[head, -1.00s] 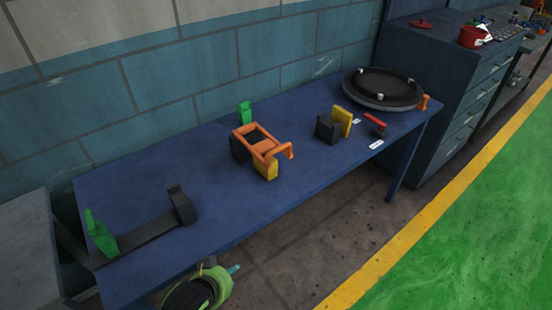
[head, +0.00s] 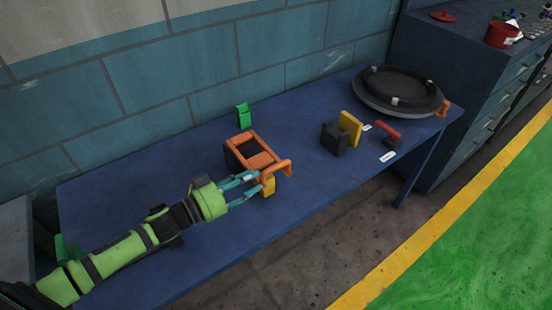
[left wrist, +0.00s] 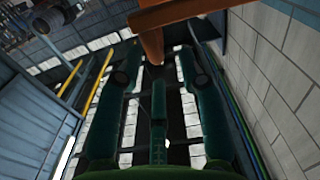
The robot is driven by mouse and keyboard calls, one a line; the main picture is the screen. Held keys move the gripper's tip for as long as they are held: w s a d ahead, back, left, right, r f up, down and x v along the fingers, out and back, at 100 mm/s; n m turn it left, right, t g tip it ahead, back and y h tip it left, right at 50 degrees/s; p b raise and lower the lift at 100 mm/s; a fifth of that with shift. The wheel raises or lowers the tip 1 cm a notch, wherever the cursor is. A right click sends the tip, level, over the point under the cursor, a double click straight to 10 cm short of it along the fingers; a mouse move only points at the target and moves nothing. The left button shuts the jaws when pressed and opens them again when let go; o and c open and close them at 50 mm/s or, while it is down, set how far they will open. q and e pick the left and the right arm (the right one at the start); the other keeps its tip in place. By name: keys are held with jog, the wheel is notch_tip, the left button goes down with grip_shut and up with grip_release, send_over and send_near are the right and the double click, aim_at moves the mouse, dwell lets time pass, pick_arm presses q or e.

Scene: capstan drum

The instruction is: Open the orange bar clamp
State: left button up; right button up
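The orange bar clamp (head: 264,161) lies on the blue table, with a dark block at its left and a yellow block (head: 269,185) under its front. Its orange handle end sticks out to the right. My left gripper (head: 259,181) is at the clamp's front, its two fingers apart and pointing at the handle. In the left wrist view, an orange part of the clamp (left wrist: 152,40) comes down between the spread fingertips (left wrist: 158,55). I see no firm contact on both sides. My right gripper is out of view.
On the blue table (head: 225,250), a green block (head: 243,115) stands behind the clamp. A black-and-yellow clamp (head: 349,128), a red-handled piece (head: 387,130) and a round black drum (head: 400,90) are to the right. My left arm covers the table's left part.

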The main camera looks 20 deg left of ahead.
aim_at(269, 169)
pick_arm(q)
jog(key=x, duration=0.2)
jog(key=p+x, duration=0.1)
jog(key=x, duration=0.3)
jog(key=shift+s+d+r, duration=0.15)
jog(key=shift+s+r, duration=0.05)
jog(key=shift+r, duration=0.15)
jog(key=shift+w+d, duration=0.3)
grip_shut()
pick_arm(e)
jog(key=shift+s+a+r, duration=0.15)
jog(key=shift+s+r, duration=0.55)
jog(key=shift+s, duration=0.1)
